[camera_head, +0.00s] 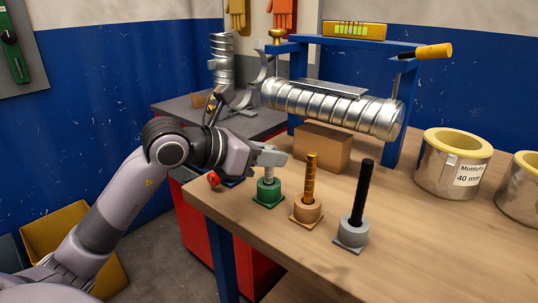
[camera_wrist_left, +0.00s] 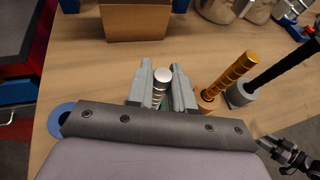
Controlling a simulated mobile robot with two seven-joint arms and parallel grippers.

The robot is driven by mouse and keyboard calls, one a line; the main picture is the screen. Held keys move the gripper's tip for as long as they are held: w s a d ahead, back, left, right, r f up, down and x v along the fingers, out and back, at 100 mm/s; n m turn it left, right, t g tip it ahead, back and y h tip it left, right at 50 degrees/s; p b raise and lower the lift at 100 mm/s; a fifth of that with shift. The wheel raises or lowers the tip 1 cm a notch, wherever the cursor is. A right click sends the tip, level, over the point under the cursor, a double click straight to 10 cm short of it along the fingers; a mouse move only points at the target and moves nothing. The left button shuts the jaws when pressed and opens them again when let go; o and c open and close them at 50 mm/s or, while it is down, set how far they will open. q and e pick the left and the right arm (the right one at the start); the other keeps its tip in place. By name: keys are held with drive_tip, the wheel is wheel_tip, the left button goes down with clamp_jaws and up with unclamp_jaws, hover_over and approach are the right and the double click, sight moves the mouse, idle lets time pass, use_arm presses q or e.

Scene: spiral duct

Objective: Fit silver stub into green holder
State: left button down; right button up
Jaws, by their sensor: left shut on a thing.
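The silver stub (camera_head: 268,174) is upright at the green holder (camera_head: 268,192), its lower end at the holder's opening. I cannot tell how deep it sits. My left gripper (camera_head: 270,158) is shut on the stub's upper part, above the holder. In the left wrist view the stub's round silver top (camera_wrist_left: 161,76) shows between the two fingers (camera_wrist_left: 161,84). The green holder (camera_wrist_left: 166,114) is mostly hidden there behind the gripper. My right gripper is not clearly in the head view.
A gold stub in a tan holder (camera_head: 306,208) and a black stub in a grey holder (camera_head: 352,232) stand close to the right. A cardboard block (camera_head: 322,146) is behind, under a spiral duct (camera_head: 330,106) on a blue frame. Insulated cans (camera_head: 450,165) stand at right.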

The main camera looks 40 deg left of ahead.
use_arm(q)
drive_tip(key=shift+f, duration=0.15)
drive_tip(key=c, duration=1)
unclamp_jaws()
drive_tip(key=shift+s+r, duration=0.15)
drive_tip(key=shift+r, duration=0.05)
drive_tip(key=b+v, duration=0.2)
drive_tip(key=v, duration=0.9)
drive_tip(key=shift+s+a+r, duration=0.15)
drive_tip(key=shift+s+a, duration=0.05)
drive_tip(key=shift+s, duration=0.05)
drive_tip(key=shift+s, duration=0.1)
